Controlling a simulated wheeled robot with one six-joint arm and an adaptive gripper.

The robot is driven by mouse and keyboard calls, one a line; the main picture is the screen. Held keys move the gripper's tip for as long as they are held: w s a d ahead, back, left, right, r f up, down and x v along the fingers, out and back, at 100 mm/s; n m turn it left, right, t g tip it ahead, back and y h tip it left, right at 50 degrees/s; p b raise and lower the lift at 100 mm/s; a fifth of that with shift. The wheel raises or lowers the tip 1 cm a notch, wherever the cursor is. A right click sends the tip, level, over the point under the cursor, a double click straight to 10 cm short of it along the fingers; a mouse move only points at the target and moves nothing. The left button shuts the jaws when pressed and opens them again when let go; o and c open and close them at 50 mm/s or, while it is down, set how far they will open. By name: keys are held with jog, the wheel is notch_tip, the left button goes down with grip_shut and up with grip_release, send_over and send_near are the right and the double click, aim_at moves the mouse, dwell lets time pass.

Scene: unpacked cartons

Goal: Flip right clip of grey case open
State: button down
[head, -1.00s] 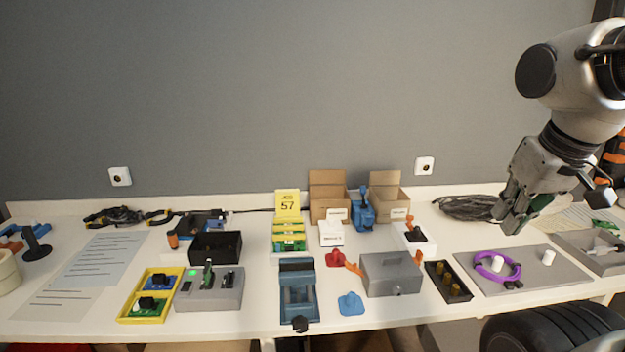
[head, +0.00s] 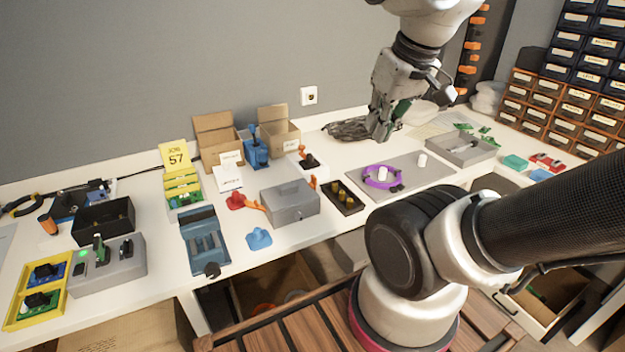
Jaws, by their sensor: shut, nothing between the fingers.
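The grey case (head: 291,204) sits shut on the white table, right of the blue-grey fixture. Its right orange clip (head: 313,182) stands up at the case's right edge; its lower part is partly hidden. The left orange clip (head: 250,203) sticks out from the left side. My gripper (head: 381,134) is shut and empty, pointing down behind the purple ring, to the right of and beyond the case. It is well apart from both clips.
A black tray with brass-coloured pieces (head: 343,197) stands just right of the case. A grey mat (head: 430,172) carries the purple ring (head: 382,178). A blue piece (head: 259,238) lies in front, and open cartons (head: 279,132) stand behind.

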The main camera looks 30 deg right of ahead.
jog(key=n+g+y, duration=0.4)
jog(key=n, duration=1.4)
send_over(313, 185)
jog(key=d, duration=0.1)
notch_tip(313, 185, down, 16)
jog(key=shift+w+d+r, duration=0.1)
jog(key=shift+w+d, duration=0.05)
jog(key=shift+w, duration=0.25)
jog(key=x, duration=1)
jog(key=shift+s, duration=0.1)
